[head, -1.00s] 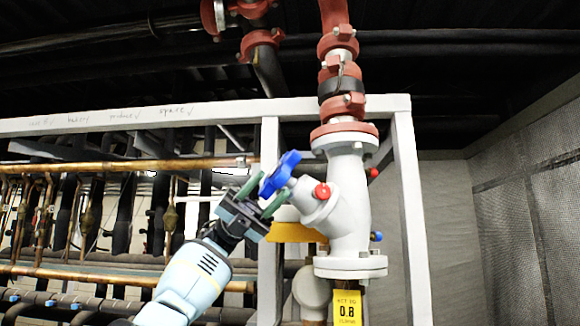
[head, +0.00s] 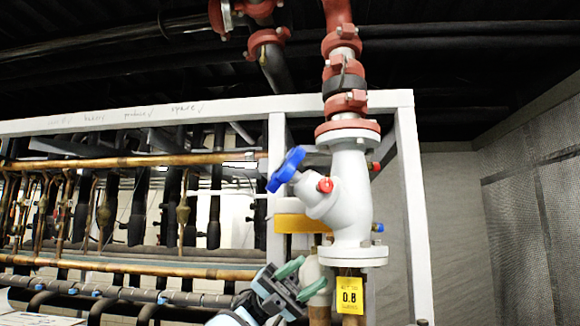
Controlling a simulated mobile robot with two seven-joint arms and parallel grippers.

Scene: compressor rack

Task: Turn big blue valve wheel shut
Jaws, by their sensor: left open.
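The big blue valve wheel (head: 286,169) sits on the slanted stem at the left side of the white valve body (head: 347,195). Nothing touches it and it is in full view. My left gripper (head: 292,283) is at the bottom middle, below the wheel and clear of it. Its green-padded fingers are open, and I see nothing between them. It overlaps the white pipe fitting behind it in the picture; I cannot tell whether they touch. My right gripper does not show.
A white frame (head: 411,200) stands around the valve. A yellow tag (head: 349,295) hangs under the lower flange, and a yellow bar (head: 293,224) lies below the wheel. Copper pipes (head: 130,161) run across the left. The space left of the wheel is clear of my arm.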

